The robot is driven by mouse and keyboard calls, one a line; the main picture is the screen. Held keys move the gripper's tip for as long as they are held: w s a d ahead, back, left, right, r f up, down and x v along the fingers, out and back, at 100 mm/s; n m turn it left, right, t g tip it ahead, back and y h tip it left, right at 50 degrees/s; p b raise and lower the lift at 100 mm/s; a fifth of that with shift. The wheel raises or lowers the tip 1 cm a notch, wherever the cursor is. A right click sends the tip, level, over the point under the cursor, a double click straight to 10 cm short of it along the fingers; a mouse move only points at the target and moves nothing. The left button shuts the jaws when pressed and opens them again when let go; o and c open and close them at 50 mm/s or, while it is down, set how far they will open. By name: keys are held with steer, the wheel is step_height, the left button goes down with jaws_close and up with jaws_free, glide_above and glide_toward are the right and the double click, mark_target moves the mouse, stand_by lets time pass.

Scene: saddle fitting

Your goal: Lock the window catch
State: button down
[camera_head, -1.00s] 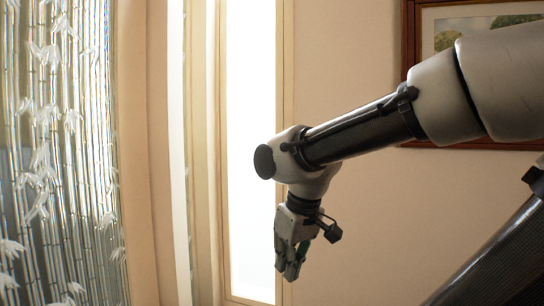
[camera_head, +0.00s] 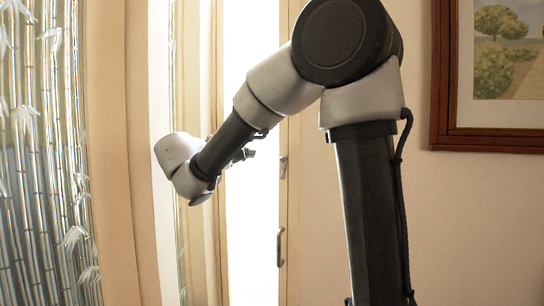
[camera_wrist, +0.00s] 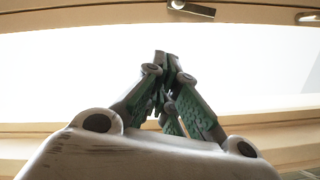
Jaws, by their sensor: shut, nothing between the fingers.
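A small metal catch (camera_head: 283,166) sits on the window's right frame in the head view. A longer metal handle (camera_head: 280,247) is below it on the same frame. In the wrist view a metal fitting (camera_wrist: 190,8) is on the far frame at the top edge, partly cut off; I cannot tell whether it is the catch or the handle. My gripper (camera_wrist: 166,62) is shut and empty, its fingertips together in front of the bright pane. They point toward the far frame, apart from the fitting. In the head view my arm mostly hides the gripper.
The bright window pane (camera_head: 252,220) stands between cream frames. A patterned glass panel (camera_head: 40,170) is on the left. A framed picture (camera_head: 500,75) hangs on the wall at right. Another fitting (camera_wrist: 307,18) shows at the wrist view's top right corner.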

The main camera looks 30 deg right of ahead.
mark_target(282, 168)
steer(key=shift+d, duration=0.2)
steer(key=x, duration=0.9)
steer(key=shift+f, duration=0.1)
steer(key=shift+d+f, duration=0.1)
steer(key=shift+d, duration=0.4)
steer(key=shift+s+f, duration=0.15)
steer(key=shift+s, duration=0.45)
steer(key=shift+s+f, duration=0.15)
steer(key=shift+s, duration=0.45)
steer(key=shift+s+d+f, duration=0.15)
steer(key=shift+s+f, duration=0.05)
steer(key=shift+s, duration=0.3)
steer(key=shift+m, duration=0.3)
